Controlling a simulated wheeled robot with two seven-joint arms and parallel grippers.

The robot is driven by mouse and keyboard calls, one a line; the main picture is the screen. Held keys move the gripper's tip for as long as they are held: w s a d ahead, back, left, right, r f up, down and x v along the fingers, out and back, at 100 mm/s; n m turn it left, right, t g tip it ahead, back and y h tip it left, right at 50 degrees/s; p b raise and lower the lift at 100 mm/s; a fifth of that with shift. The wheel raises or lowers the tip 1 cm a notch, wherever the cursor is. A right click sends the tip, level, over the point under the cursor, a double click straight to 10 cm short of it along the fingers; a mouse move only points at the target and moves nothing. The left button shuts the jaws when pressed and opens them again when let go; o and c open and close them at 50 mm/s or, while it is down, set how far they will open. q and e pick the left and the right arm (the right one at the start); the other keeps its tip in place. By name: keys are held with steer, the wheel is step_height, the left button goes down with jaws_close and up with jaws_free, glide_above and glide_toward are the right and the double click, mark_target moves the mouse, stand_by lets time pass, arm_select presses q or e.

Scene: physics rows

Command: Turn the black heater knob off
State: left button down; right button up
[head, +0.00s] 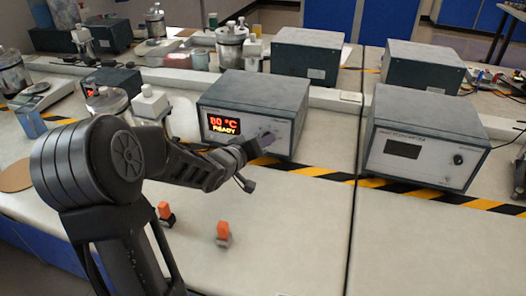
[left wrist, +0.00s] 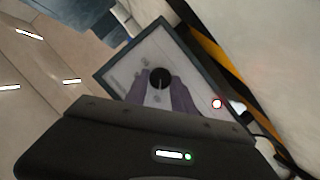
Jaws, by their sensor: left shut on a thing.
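The heater (head: 255,92) is a dark green box with a pale front panel. Its lit display (head: 223,124) reads 80 °C READY. The black heater knob (left wrist: 160,77) shows in the left wrist view on the pale panel, between my two fingers. My left gripper (head: 266,138) reaches the right part of the heater's front and hides the knob in the head view. In the left wrist view my left gripper (left wrist: 161,88) is shut on the knob, one finger on each side. The knob's pointer is too small to read. My right gripper is not in view.
A second box instrument (head: 420,140) with a dark display and black knob stands to the right. Two small orange-topped things (head: 223,231) (head: 165,211) stand on the bench in front. Black-yellow tape (head: 320,171) runs along the bench.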

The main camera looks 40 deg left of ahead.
arm_select(q)
steer(key=n+t, duration=0.1)
steer(key=n, duration=0.1)
steer(key=n+t+h+b, duration=0.1)
steer(key=n, duration=0.1)
steer(key=f+n+b, duration=0.1)
steer(key=n, duration=0.2)
steer(key=shift+s+a+t+h, duration=0.1)
steer(key=shift+a+t+h, duration=0.05)
steer(key=shift+t+h, duration=0.25)
steer(key=shift+r, duration=0.1)
steer(key=c, duration=1.1)
jaws_free()
steer(key=shift+o, duration=0.2)
steer(key=s, duration=0.7)
steer(key=shift+s+a+r, duration=0.15)
steer(key=shift+s+r, duration=0.05)
steer(key=shift+s, duration=0.15)
